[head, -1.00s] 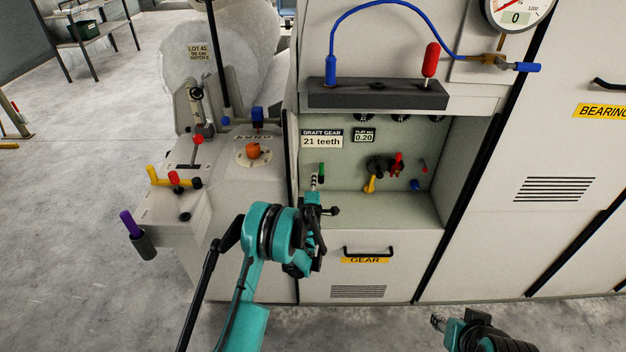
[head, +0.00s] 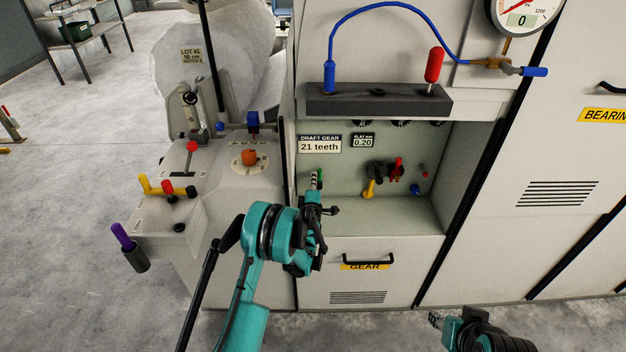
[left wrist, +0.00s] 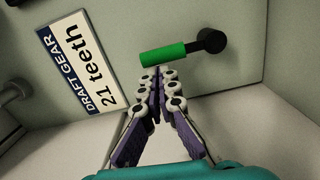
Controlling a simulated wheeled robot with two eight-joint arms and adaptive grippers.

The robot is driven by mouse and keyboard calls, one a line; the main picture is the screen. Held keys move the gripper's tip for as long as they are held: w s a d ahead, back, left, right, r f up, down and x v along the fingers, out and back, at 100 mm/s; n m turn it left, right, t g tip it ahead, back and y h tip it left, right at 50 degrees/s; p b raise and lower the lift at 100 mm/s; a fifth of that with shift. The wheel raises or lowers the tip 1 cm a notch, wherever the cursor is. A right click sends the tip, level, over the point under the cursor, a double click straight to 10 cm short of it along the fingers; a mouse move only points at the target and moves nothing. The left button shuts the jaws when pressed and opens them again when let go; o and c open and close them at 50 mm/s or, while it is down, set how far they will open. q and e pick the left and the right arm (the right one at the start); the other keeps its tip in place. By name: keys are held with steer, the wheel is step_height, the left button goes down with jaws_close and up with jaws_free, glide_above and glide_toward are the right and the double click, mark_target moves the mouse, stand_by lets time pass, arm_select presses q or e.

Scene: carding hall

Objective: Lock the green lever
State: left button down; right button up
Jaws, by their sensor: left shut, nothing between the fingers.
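The green lever (left wrist: 163,54) shows in the left wrist view, a green grip on a dark round pivot (left wrist: 210,40) mounted on the pale back wall of the recess. In the head view the green lever (head: 320,174) is a small upright green bar, partly behind my left gripper (head: 315,180). My left gripper, also in the left wrist view (left wrist: 157,70), is shut and empty. Its tips are just below the green grip in that picture; I cannot tell whether they touch it. My right gripper (head: 436,320) is low at the bottom right, away from the recess; its finger opening is unclear.
The recess also holds yellow (head: 369,188) and red (head: 397,168) levers and a blue knob (head: 415,189), right of the green lever. A "21 teeth" label (head: 319,146) is above it. A drawer handle (head: 362,259) sits below the recess. A side console (head: 215,205) stands left.

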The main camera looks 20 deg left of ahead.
arm_select(q)
steer(key=shift+d+m, duration=0.2)
steer(key=shift+m, duration=0.1)
steer(key=w+d+f+m, duration=0.1)
steer(key=d+f+m, duration=0.1)
steer(key=d+m, duration=0.2)
steer(key=w+d+f+m, duration=0.1)
steer(key=d+m, duration=0.3)
steer(key=m, duration=0.7)
steer(key=shift+w+f+g+y, duration=0.25)
steer(key=shift+f+g+y, duration=0.15)
steer(key=shift+f, duration=0.35)
steer(key=shift+d+f, duration=0.15)
steer(key=shift+s, duration=0.15)
